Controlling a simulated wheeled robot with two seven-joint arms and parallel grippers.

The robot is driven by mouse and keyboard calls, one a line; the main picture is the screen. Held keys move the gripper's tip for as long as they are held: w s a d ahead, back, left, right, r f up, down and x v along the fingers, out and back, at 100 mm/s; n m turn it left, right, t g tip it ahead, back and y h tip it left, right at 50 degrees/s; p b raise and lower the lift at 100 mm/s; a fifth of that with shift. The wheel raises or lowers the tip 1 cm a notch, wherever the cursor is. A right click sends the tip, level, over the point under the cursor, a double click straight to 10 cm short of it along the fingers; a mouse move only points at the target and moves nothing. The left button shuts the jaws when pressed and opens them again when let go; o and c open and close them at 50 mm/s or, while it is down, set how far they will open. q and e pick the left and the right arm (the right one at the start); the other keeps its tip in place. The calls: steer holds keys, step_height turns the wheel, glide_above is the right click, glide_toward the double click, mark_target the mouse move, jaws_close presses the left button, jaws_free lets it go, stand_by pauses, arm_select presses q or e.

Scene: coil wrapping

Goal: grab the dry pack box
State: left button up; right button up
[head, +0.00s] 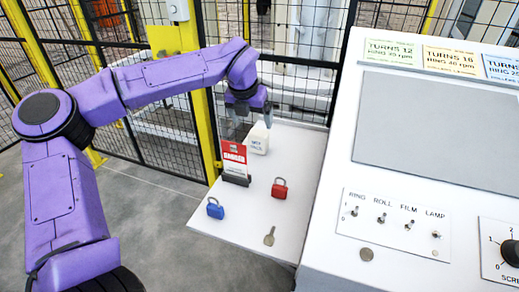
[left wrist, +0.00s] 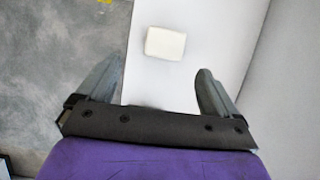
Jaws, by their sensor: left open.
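The dry pack box (head: 258,141) is a small white block with dark lettering on its front. It stands near the back of the white shelf (head: 210,225). In the left wrist view the box (left wrist: 165,43) shows as a plain pale block, ahead of the fingertips and roughly between their lines. My left gripper (head: 254,118) is open and empty, pointing down just above and behind the box in the head view. In the left wrist view its two dark grey fingers (left wrist: 157,75) are spread wide apart. My right gripper is not in view.
A red and white danger tag (head: 234,160) stands upright just left of the box. A red padlock (head: 279,188), a blue padlock (head: 215,208) and a key (head: 269,236) lie nearer the front. The control console (head: 440,130) rises at the right; a mesh fence (head: 300,85) stands behind.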

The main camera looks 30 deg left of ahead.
mark_target(258, 133)
arm_select(q)
steer(key=x, duration=0.3)
steer(key=p+x, duration=0.1)
steer(key=x, duration=0.2)
steer(key=p+x, duration=0.1)
steer(key=x, duration=0.2)
steer(key=shift+w+d, duration=0.3)
steer(key=shift+w, duration=0.05)
steer(key=shift+w+a+f, duration=0.1)
steer(key=shift+w+f, duration=0.1)
steer(key=shift+f, duration=0.35)
steer(key=c, duration=1.1)
